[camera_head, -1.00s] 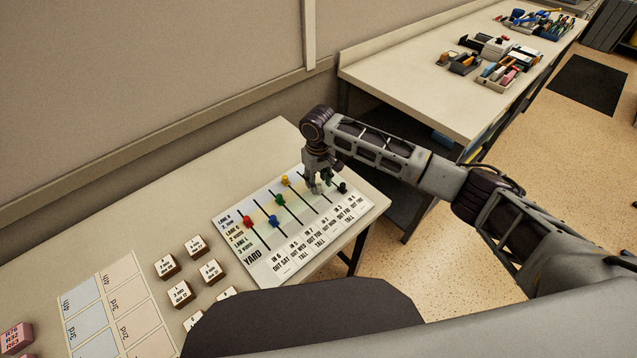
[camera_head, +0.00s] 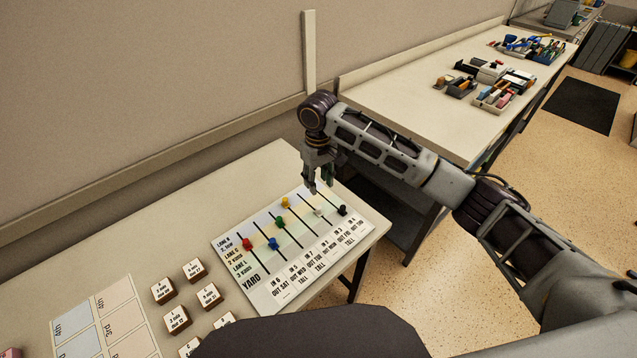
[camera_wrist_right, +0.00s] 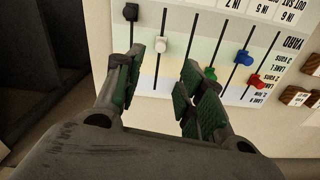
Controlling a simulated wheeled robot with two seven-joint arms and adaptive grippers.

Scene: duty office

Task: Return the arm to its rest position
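My right arm reaches in from the right in the head view. Its gripper (camera_head: 321,190) points down above the white yard board (camera_head: 262,285), near its far right part. In the right wrist view the fingers (camera_wrist_right: 163,62) are apart with nothing between them. The white knob (camera_head: 319,211) stands on its slot below the gripper, apart from it. It also shows in the wrist view (camera_wrist_right: 162,45), beyond the fingertips. The yellow knob (camera_head: 285,202) shows in the head view but not clearly in the wrist view. My left gripper is out of view.
Black (camera_head: 343,210), green (camera_head: 280,224), blue (camera_head: 273,243) and red (camera_head: 246,244) knobs sit on the board. Several labelled blocks (camera_head: 164,291) stand left of it. Another table (camera_head: 400,89) with trays lies behind the arm. A wall borders the far side; open floor (camera_head: 440,262) lies right.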

